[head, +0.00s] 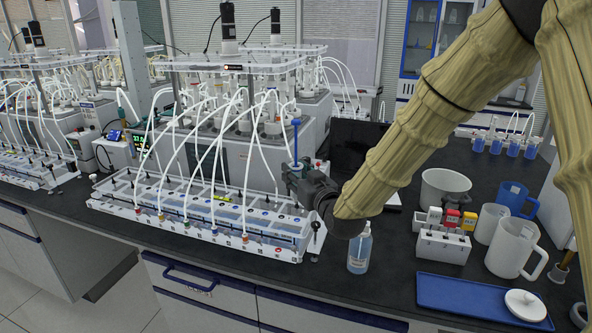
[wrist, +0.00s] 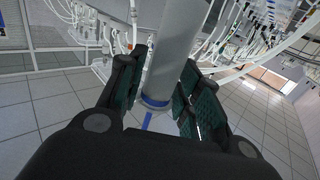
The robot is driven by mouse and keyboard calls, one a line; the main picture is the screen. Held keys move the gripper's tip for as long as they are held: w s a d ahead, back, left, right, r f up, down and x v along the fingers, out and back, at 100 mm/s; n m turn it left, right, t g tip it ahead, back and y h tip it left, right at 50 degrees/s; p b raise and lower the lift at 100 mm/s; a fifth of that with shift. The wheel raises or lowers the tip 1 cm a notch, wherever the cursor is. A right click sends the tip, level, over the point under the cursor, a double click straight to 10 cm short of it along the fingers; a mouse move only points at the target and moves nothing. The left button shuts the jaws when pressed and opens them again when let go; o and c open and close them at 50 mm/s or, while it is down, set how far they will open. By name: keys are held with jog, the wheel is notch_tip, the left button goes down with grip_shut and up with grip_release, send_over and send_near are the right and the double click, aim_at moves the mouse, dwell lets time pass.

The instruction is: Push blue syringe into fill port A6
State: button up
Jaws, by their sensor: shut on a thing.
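My gripper (head: 301,177) is shut on the blue syringe (head: 296,138), which stands about upright with its blue plunger rod pointing up. In the wrist view the syringe's pale barrel (wrist: 178,45) runs between my gripper's fingers (wrist: 158,85), with a blue ring and rod at its lower end in that picture. In the head view my gripper is at the right end of the clear-walled port rack (head: 225,246). Several ports with coloured marks line the rack. The labels are too small to read, so I cannot tell which is fill port A6. The syringe's tip is hidden in the head view.
White tubes (head: 205,140) arch over the rack from the reactors behind. A wash bottle (head: 360,250) stands right of the rack, below my arm. A dark laptop (head: 352,150), a pot (head: 444,187), white jugs (head: 513,248) and a blue tray (head: 470,297) are on the right.

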jog(key=shift+s+d+f, duration=0.1)
jog(key=shift+f, duration=0.05)
jog(key=shift+w+d+f+b, duration=0.1)
jog(key=shift+w+f+b, duration=0.1)
jog(key=shift+f+b, duration=0.7)
jog(key=shift+f, duration=1.4)
jog(key=shift+s, duration=0.1)
jog(key=shift+s+b, duration=0.15)
jog(key=shift+b, duration=0.25)
jog(key=shift+f+b, duration=0.75)
jog(key=shift+f, duration=0.2)
dwell(0.8)
jog(key=o, duration=1)
